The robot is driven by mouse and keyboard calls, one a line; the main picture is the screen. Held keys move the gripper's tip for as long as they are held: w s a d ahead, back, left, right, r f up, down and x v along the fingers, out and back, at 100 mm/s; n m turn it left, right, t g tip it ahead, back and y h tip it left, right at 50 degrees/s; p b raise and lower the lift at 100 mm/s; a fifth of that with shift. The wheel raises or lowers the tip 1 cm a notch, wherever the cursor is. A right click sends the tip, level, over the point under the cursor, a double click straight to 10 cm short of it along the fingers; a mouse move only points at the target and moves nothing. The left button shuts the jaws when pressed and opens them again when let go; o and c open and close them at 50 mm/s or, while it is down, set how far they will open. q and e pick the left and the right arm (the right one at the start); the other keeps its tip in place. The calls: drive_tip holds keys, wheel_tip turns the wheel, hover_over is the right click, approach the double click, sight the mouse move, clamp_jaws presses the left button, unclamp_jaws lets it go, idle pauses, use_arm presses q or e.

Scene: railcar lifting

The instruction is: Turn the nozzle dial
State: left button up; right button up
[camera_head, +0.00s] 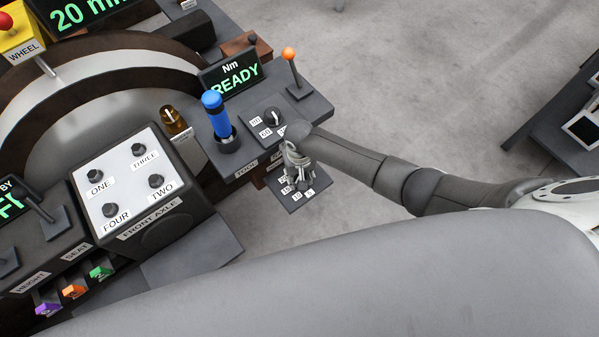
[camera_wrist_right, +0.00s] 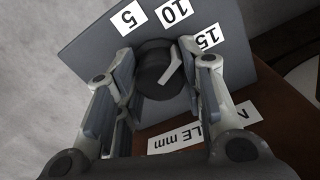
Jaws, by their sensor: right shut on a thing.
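The nozzle dial (camera_wrist_right: 154,68) is a dark round knob with a light pointer bar, on a grey plate (camera_wrist_right: 88,45) with white labels 5, 10 and 15. In the right wrist view, the bar's upper end lies near the gap between 10 and 15. My right gripper (camera_wrist_right: 160,78) is shut on the dial, with finger pads at either side. In the head view, my right gripper (camera_head: 297,167) reaches down over the dial's small plate (camera_head: 319,191) and hides much of the knob. My left gripper is not in view.
Near the right gripper stand another dial (camera_head: 272,118), a blue handle (camera_head: 216,113), an orange-tipped lever (camera_head: 291,67) and a READY display (camera_head: 230,78). A four-knob box (camera_head: 130,178) stands at left. Grey floor (camera_head: 430,75) is open beyond the panel.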

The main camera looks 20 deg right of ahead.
drive_tip(key=m+p, duration=0.3)
drive_tip(key=shift+r+m, duration=0.2)
drive_tip(key=shift+m, duration=0.1)
drive_tip(key=m+p, duration=0.2)
drive_tip(key=m, duration=0.1)
drive_tip(key=shift+f+m, duration=0.1)
drive_tip(key=shift+m, duration=0.2)
drive_tip(key=m+p, duration=0.2)
drive_tip(key=m, duration=0.2)
drive_tip(key=shift+m, duration=0.3)
drive_tip(key=shift+f+m, duration=0.1)
drive_tip(key=shift+m, duration=1.7)
drive_tip(key=shift+w+d, duration=0.1)
drive_tip(key=o, duration=1)
drive_tip(key=shift+o, duration=0.2)
